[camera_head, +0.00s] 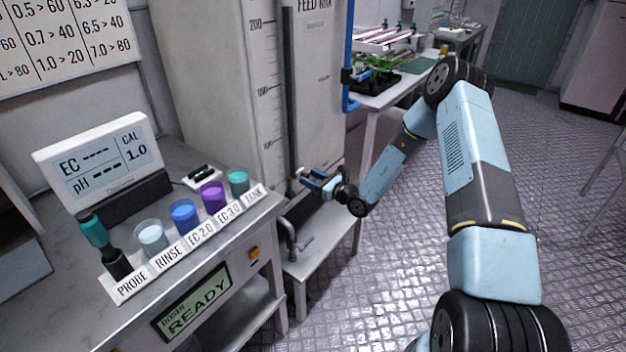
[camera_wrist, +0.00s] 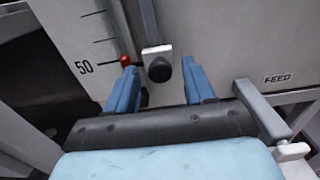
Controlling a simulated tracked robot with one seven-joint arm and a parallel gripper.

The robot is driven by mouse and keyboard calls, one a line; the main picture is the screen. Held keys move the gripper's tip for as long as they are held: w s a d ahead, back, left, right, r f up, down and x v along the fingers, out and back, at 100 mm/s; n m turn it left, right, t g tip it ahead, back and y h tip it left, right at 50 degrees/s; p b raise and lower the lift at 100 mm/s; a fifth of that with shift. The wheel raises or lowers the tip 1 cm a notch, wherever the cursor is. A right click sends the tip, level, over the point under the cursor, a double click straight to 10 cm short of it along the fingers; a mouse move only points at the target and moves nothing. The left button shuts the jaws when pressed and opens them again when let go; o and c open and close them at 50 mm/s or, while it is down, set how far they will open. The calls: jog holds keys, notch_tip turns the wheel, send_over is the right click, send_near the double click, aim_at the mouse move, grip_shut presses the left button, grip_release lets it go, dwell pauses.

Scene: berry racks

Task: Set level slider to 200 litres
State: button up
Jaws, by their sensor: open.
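The level slider shows in the wrist view as a black knob (camera_wrist: 160,68) on a small white plate, at the lower part of a dark vertical slot (camera_wrist: 149,22). Its red pointer (camera_wrist: 125,59) is at about the 50 mark (camera_wrist: 84,67). My gripper (camera_wrist: 160,82) is open, with one blue finger on each side of the knob; I cannot tell whether they touch it. In the head view my gripper (camera_head: 308,180) is low at the front of the feed tank (camera_head: 321,90), and hides most of the slider. The 200 mark (camera_head: 257,24) is near the slot's upper part.
A grey bench (camera_head: 68,308) with a meter (camera_head: 103,160), several cups and a READY display (camera_head: 195,303) stands left of the tank. A tap (camera_head: 289,238) is below my gripper. A blue pipe (camera_head: 348,60) runs down the tank's right side. The slot above the slider looks clear.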

grip_shut()
dwell(0.4)
